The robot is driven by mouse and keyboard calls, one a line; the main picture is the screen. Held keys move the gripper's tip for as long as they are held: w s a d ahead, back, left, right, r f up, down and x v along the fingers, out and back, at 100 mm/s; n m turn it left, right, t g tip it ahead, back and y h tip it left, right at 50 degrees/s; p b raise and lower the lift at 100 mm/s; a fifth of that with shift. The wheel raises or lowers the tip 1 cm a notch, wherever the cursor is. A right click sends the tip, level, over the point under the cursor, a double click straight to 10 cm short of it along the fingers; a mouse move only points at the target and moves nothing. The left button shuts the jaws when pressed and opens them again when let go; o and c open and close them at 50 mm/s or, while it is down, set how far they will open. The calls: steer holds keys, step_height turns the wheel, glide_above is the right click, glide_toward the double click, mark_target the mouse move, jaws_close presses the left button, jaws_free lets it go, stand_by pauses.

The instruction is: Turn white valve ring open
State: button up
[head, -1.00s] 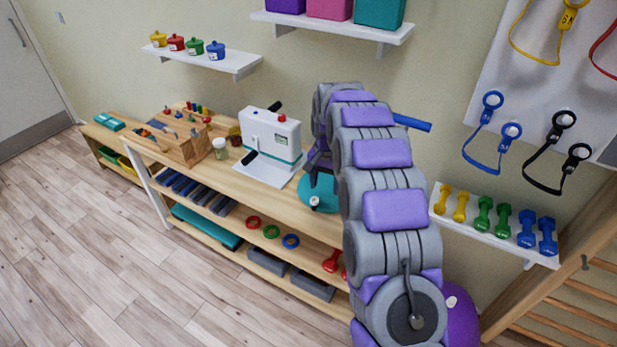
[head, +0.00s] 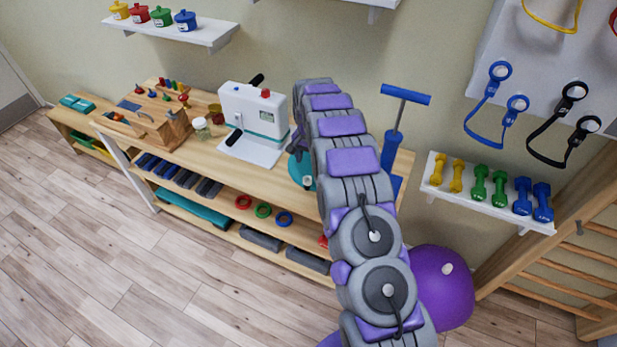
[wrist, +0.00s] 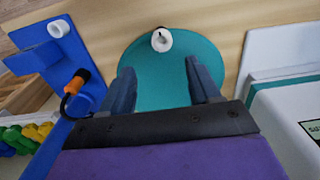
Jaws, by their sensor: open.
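The white valve ring (wrist: 162,40) is a small white round piece at the edge of a teal disc-shaped body (wrist: 150,80). In the head view the white ring (head: 308,182) shows small on the front of the teal body (head: 297,170), which sits on the wooden bench and is partly hidden by my arm. My gripper (wrist: 160,66) is open, its two dark fingers apart over the teal body. The ring lies beyond the fingertips, roughly centred between them. I see no contact, and the gap in depth is hard to judge.
A blue pump (head: 392,135) with a T-handle stands right of my arm; its blue base (wrist: 65,60) shows with an orange-tipped hose (wrist: 78,80). A white machine (head: 256,115) stands close left of the teal body. A purple ball (head: 440,285) is on the floor.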

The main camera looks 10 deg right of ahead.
mark_target(307, 177)
steer(key=f, duration=0.5)
steer(key=f+b, duration=0.1)
steer(key=f, duration=0.2)
steer(key=shift+a+f, duration=0.3)
steer(key=shift+d+f, duration=0.2)
steer(key=shift+f, duration=0.15)
steer(key=shift+a, duration=0.15)
steer(key=shift+a, duration=0.2)
steer(key=c, duration=0.3)
steer(key=shift+d, duration=0.15)
steer(key=c, duration=0.7)
